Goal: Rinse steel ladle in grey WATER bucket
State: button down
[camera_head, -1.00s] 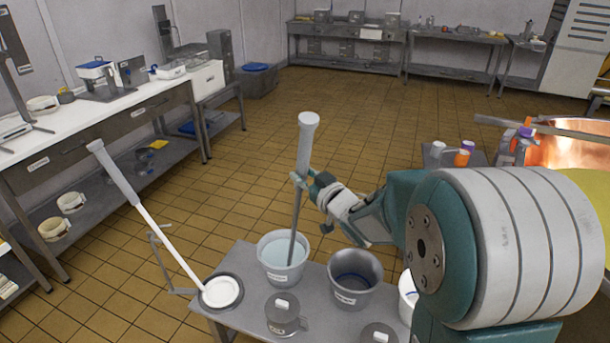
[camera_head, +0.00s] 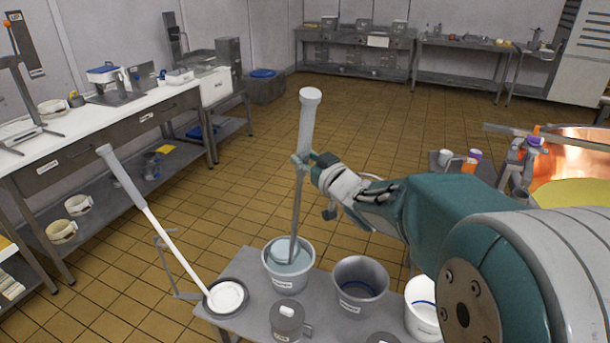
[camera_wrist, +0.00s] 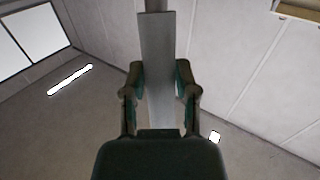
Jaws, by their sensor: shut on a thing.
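My gripper (camera_head: 304,160) is shut on the upper shaft of the steel ladle (camera_head: 297,200), below its thick grey handle end. The bucket's label is too small to read. In the wrist view my gripper's fingers (camera_wrist: 159,85) close around the flat steel shaft (camera_wrist: 158,50).
A darker grey bucket (camera_head: 349,298) and a white bucket (camera_head: 413,315) stand to the right on the low bench. A white-shafted tool (camera_head: 165,235) leans from a dark round dish (camera_head: 209,301) on the left. A lidded grey mug (camera_head: 287,318) stands in front.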

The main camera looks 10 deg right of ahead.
aim_at(313, 122)
notch_tip(313, 122, up, 9)
jog(key=shift+r, duration=0.15)
dwell(1.1)
